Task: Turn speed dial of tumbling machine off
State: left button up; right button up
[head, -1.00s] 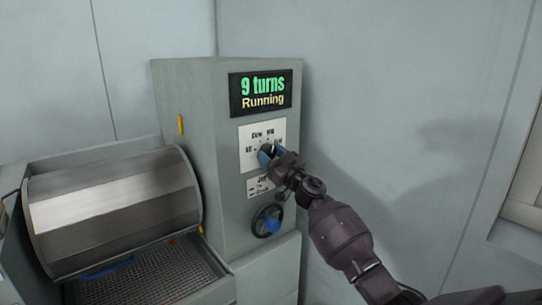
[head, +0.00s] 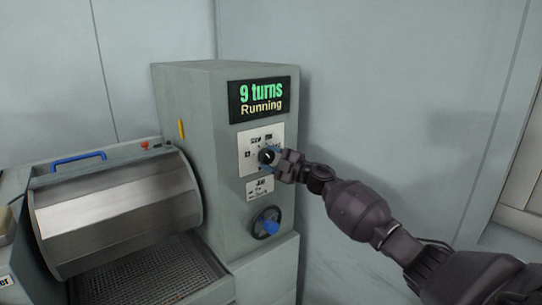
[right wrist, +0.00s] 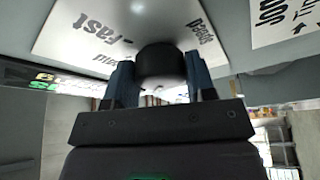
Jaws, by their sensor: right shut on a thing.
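The tumbling machine is a grey cabinet (head: 190,150) with a metal drum (head: 115,210) on its left. Its display (head: 261,98) reads "9 turns Running". The black speed dial (head: 266,157) sits on a white label plate (head: 247,150) below the display. My right gripper (head: 272,157) is at the dial, reaching in from the right. In the right wrist view its blue fingers stand on both sides of the black dial (right wrist: 160,65), shut on it. Part of the plate's lettering is hidden by the gripper. My left gripper is not in view.
A blue-handled wheel (head: 266,223) and a small label (head: 260,188) lie below the dial. A red button (head: 145,145) is behind the drum.

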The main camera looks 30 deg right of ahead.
jog(key=n+g+p, duration=0.2)
jog(key=n+p, duration=0.1)
jog(key=n, duration=0.2)
jog(key=shift+r, duration=0.2)
jog(key=shift+n+g+h+p, duration=0.35)
jog(key=shift+n+p, duration=0.25)
jog(key=shift+n, duration=0.5)
jog(key=shift+f, duration=0.1)
jog(key=o, duration=0.9)
